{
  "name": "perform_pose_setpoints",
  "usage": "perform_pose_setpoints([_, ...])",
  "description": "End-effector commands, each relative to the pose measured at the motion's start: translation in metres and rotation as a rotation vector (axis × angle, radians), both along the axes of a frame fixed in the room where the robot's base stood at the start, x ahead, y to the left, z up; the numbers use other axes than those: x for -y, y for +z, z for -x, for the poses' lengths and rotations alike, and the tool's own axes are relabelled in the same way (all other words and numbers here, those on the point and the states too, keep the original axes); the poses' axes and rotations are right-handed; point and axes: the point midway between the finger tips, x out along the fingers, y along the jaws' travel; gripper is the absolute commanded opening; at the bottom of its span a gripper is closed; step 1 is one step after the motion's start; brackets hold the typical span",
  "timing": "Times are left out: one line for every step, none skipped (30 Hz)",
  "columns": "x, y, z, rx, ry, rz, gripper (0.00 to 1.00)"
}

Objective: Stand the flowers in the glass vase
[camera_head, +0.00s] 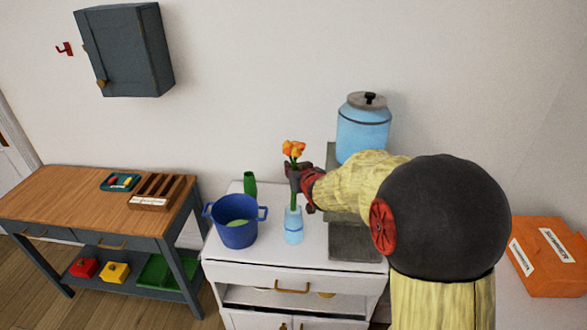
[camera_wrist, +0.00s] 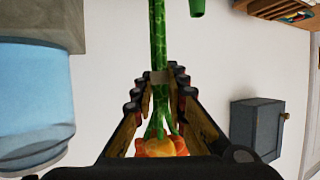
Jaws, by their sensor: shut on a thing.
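The orange flowers (camera_head: 293,150) stand upright above my gripper (camera_head: 298,178), with green stems running down. My gripper is shut on the stems; in the wrist view the flowers (camera_wrist: 160,147) lie close to the palm and the stems (camera_wrist: 158,40) pass between the fingers. The pale blue glass vase (camera_head: 293,232) stands upright on the white cabinet, directly below my gripper. The stems' lower end overlaps the vase's mouth in the head view; I cannot tell how deep it sits inside. The vase is not clearly seen in the wrist view.
A blue pot (camera_head: 236,222) stands left of the vase, with a green bottle-like thing (camera_head: 250,185) behind it. A big blue jar (camera_head: 363,130) stands behind my arm on a grey surface. A wooden workbench (camera_head: 75,200) is at left, an orange box (camera_head: 548,262) at right.

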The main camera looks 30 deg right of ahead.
Motion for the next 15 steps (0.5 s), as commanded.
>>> perform_pose_setpoints([0.000, -0.003, 0.000, 0.001, 0.000, 0.000, 0.00])
perform_pose_setpoints([0.000, -0.004, 0.000, 0.001, 0.000, 0.000, 0.00])
perform_pose_setpoints([0.000, -0.005, 0.000, 0.001, 0.000, 0.000, 0.00])
perform_pose_setpoints([0.000, -0.006, 0.000, 0.001, 0.000, 0.000, 0.00])
perform_pose_setpoints([0.000, -0.007, 0.000, 0.001, 0.000, 0.000, 0.00])
perform_pose_setpoints([0.000, -0.009, 0.000, 0.001, 0.000, 0.000, 0.00])
perform_pose_setpoints([0.000, -0.010, 0.000, 0.001, 0.000, 0.000, 0.00])
perform_pose_setpoints([0.000, -0.011, 0.000, 0.001, 0.000, 0.000, 0.00])
perform_pose_setpoints([0.000, -0.012, 0.000, 0.001, 0.000, 0.000, 0.00])
perform_pose_setpoints([0.000, -0.013, 0.000, 0.001, 0.000, 0.000, 0.00])
perform_pose_setpoints([0.000, -0.014, 0.000, 0.001, 0.000, 0.000, 0.00])
perform_pose_setpoints([0.000, -0.016, 0.000, 0.001, 0.000, 0.000, 0.00])
perform_pose_setpoints([0.000, -0.017, 0.000, 0.001, 0.000, 0.000, 0.00])
perform_pose_setpoints([0.000, -0.018, 0.000, 0.001, 0.000, 0.000, 0.00])
perform_pose_setpoints([0.000, -0.019, 0.000, 0.002, 0.000, 0.000, 0.00])
